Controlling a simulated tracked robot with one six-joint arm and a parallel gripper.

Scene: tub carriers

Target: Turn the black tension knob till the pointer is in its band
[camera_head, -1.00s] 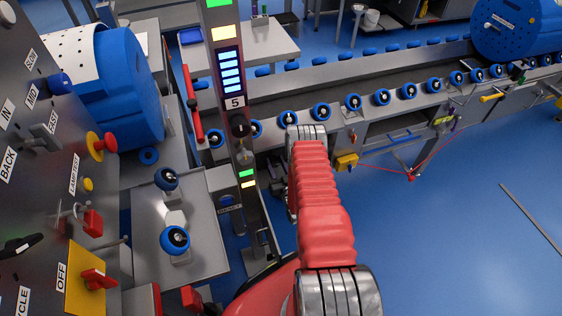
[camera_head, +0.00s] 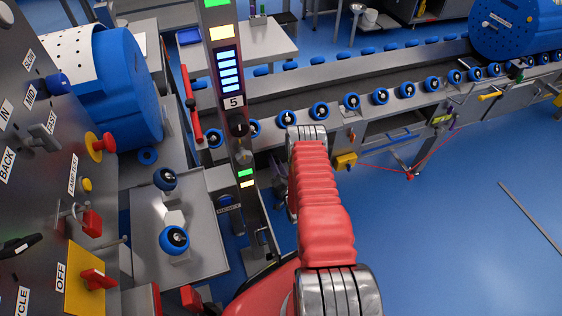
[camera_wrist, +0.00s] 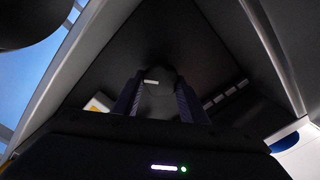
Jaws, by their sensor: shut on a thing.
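In the wrist view, the dark round knob (camera_wrist: 160,88) sits between the two fingers of my gripper (camera_wrist: 160,100), inside a dark, angular recess. My gripper is shut on the knob. A short pale mark (camera_wrist: 152,82) shows on or beside the knob's upper left. In the head view my red arm reaches forward to the conveyor's near side and hides the gripper and the gripped knob. I cannot make out the pointer or its band in either view.
A lit post (camera_head: 226,70) marked 5 stands just left of my arm. A control panel (camera_head: 50,170) with switches fills the left. The conveyor (camera_head: 400,85) with blue-rimmed round pieces runs behind to the right. Blue floor (camera_head: 450,240) is free at the right.

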